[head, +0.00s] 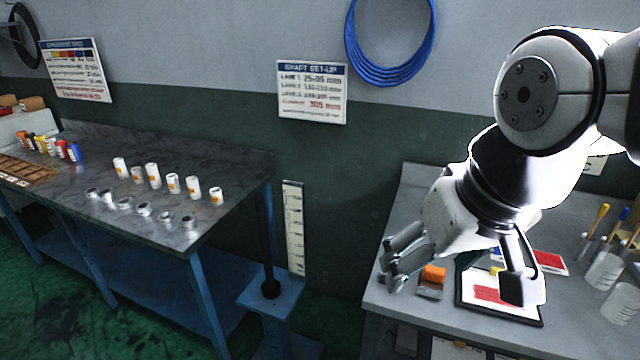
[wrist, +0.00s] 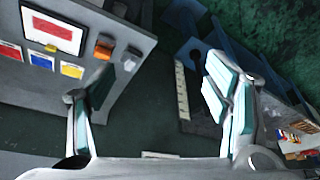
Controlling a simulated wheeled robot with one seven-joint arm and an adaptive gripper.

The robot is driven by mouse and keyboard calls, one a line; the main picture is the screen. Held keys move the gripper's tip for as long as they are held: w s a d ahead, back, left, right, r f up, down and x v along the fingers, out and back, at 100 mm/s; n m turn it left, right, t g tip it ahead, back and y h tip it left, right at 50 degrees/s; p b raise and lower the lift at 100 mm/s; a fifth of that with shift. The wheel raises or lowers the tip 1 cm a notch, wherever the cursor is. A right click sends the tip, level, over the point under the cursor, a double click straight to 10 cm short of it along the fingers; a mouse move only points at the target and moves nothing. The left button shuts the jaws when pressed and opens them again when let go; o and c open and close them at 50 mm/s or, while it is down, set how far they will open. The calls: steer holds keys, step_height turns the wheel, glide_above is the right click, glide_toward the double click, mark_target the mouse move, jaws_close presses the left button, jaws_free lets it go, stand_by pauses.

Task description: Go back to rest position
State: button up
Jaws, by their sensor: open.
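My gripper (head: 455,275) is on the right in the head view, at the left end of the right-hand grey table (head: 400,215). Its fingers are spread apart and nothing is between them. In the wrist view the orange block (wrist: 104,47) is beside the left finger, not between the fingers.
A steel bench (head: 235,170) on the left carries several white cylinders (head: 152,175) and metal rings (head: 144,210). A blue post stand (head: 270,290) fills part of the gap between tables. A framed red card (head: 545,310) and beakers (head: 604,272) are on the right table.

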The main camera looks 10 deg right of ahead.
steer(key=shift+s+a+f+n, duration=0.15)
steer(key=shift+s+a, duration=0.1)
steer(key=shift+s, duration=0.4)
steer(key=shift+s+a+n, duration=0.15)
steer(key=shift+s+a, duration=0.05)
steer(key=shift+s, duration=0.45)
